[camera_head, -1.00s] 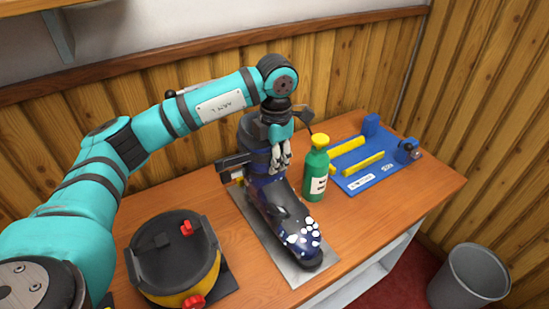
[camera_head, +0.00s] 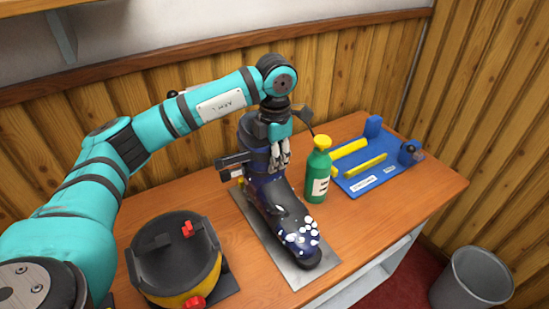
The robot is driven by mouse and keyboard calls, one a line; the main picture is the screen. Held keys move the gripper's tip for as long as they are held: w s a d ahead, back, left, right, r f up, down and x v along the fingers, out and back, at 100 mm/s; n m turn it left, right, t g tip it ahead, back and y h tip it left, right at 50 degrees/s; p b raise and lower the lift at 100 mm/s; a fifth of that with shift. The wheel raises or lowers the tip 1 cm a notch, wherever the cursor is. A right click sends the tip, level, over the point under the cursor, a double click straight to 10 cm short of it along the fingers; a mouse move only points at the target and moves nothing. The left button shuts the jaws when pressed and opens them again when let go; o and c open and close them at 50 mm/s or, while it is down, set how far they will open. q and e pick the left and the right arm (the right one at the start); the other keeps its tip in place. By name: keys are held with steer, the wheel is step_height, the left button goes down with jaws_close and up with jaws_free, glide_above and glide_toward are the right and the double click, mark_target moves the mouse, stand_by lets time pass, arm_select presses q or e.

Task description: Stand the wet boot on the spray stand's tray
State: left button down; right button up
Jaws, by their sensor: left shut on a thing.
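The boot (camera_head: 272,207) is dark blue and black with pale spots over its toe, which points toward the front right. It stands upright over a flat grey plate (camera_head: 314,277); I cannot tell whether its sole touches. My left gripper (camera_head: 281,161) is shut on the upper part of the boot, its pale fingers pointing down there. The arm hides part of the boot's top. A green bottle (camera_head: 317,177) with a yellow cap stands just right of the boot. I cannot tell for sure which surface is the spray stand's tray. My right gripper is out of view.
A black and yellow round pot-like device (camera_head: 158,255) with red knobs sits at the front left. A blue board (camera_head: 380,178) with yellow bars lies at the back right. A grey bin (camera_head: 472,282) stands on the floor at right. The bench's right front (camera_head: 375,219) is clear.

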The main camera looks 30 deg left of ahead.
arm_select(q)
steer(key=shift+f, duration=0.1)
steer(key=c, duration=1.1)
jaws_free()
steer(key=shift+c, duration=0.2)
steer(key=shift+f, duration=0.1)
step_height(320, 180, up, 12)
steer(key=shift+s+d+r, duration=0.1)
steer(key=shift+d, duration=0.05)
